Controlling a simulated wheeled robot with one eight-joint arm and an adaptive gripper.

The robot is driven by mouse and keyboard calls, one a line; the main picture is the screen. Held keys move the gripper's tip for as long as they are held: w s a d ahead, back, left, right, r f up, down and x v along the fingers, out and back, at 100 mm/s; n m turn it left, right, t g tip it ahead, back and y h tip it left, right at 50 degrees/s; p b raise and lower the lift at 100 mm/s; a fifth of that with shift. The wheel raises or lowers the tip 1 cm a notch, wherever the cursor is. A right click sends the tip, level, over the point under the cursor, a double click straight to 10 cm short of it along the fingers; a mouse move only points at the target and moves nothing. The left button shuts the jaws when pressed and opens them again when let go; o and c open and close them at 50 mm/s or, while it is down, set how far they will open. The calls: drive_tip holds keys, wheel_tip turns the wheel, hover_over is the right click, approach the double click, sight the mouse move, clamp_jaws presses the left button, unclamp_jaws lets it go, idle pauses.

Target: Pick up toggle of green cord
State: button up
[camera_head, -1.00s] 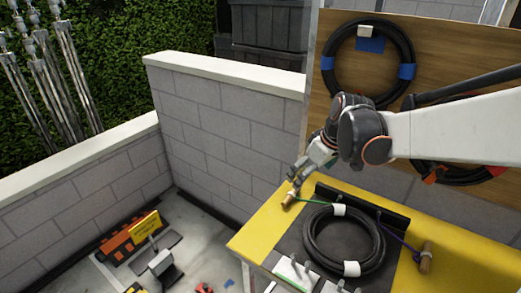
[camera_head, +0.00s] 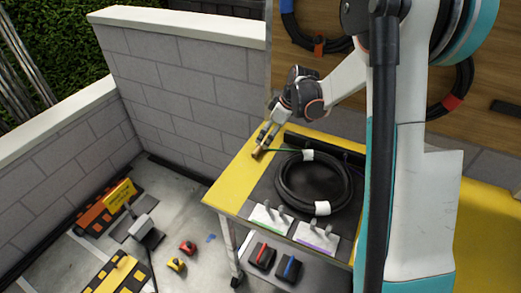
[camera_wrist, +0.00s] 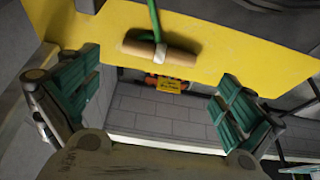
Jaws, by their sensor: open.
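The toggle (camera_wrist: 160,53) is a light wooden bar with a pale band at its middle, tied to the green cord (camera_wrist: 154,18). In the wrist view it lies across the yellow table top near its edge. In the head view the toggle (camera_head: 258,153) is at the table's back left corner, with the green cord (camera_head: 285,150) running right. My gripper (camera_wrist: 158,100) is open and empty, its green-padded fingers spread wide to either side below the toggle. In the head view my gripper (camera_head: 266,138) is just above the toggle.
A black cable coil (camera_head: 277,185) lies on the dark mat beside the cord. Two white plates with pegs (camera_head: 268,219) sit along the table's front. A grey block wall (camera_head: 190,75) stands behind the table. The yellow table edge (camera_head: 222,190) is clear at left.

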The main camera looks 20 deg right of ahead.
sight(262, 143)
drive_tip(key=b+x, duration=0.2)
drive_tip(key=x, duration=0.5)
drive_tip(key=shift+w+a+b, duration=0.15)
drive_tip(key=shift+w+b, duration=0.05)
drive_tip(key=shift+b, duration=0.2)
drive_tip(key=c, duration=0.8)
